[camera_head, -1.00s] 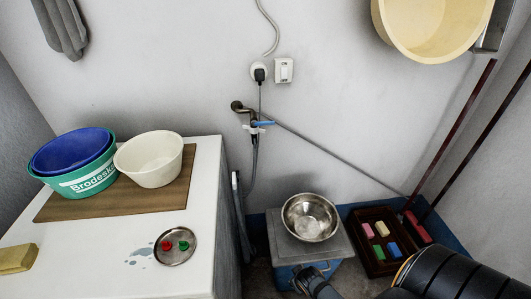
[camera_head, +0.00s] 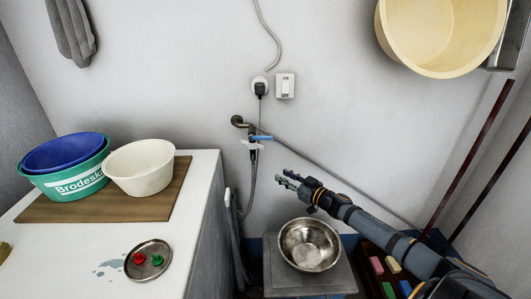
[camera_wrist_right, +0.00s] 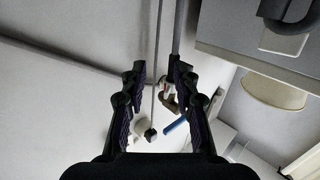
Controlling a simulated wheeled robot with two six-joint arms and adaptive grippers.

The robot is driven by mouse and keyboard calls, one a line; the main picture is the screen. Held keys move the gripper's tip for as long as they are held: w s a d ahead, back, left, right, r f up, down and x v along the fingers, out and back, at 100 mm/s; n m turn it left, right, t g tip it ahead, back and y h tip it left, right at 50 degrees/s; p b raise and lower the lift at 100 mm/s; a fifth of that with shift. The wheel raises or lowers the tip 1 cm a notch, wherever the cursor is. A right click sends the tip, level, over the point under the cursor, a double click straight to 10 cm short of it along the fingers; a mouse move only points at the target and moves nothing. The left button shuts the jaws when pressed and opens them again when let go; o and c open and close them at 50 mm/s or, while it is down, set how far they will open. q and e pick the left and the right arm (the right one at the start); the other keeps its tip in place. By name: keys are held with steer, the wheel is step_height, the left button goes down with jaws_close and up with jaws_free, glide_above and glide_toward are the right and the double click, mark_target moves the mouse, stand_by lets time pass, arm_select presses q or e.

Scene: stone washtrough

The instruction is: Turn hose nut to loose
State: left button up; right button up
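The tap (camera_head: 251,130) on the back wall has a blue lever (camera_head: 261,138). The small white hose nut (camera_head: 252,146) sits just below it, with the grey hose (camera_head: 253,175) hanging down. My right gripper (camera_head: 283,180) is to the right of the hose and below the nut, apart from both in the head view. In the right wrist view its fingers (camera_wrist_right: 156,72) are open with nothing gripped. The tap's blue lever (camera_wrist_right: 175,125) and brass body show beyond the right-hand finger, which partly hides the nut area. My left gripper is not in view.
A steel bowl (camera_head: 309,245) stands on a grey box below my right arm. The white counter (camera_head: 60,255) at left holds basins. A thin pipe runs diagonally along the wall.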

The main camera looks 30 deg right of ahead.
mark_target(253, 144)
step_height(253, 144, up, 9)
steer(key=d+n+g+y, duration=0.1)
steer(key=d+n+y, duration=0.15)
steer(key=y, duration=0.25)
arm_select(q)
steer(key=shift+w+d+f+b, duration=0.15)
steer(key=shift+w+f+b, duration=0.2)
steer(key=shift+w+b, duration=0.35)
arm_select(e)
steer(key=a+x, duration=0.1)
steer(key=x, duration=0.9)
steer(key=shift+n, duration=0.45)
steer(key=shift+s+f, duration=0.15)
jaws_close()
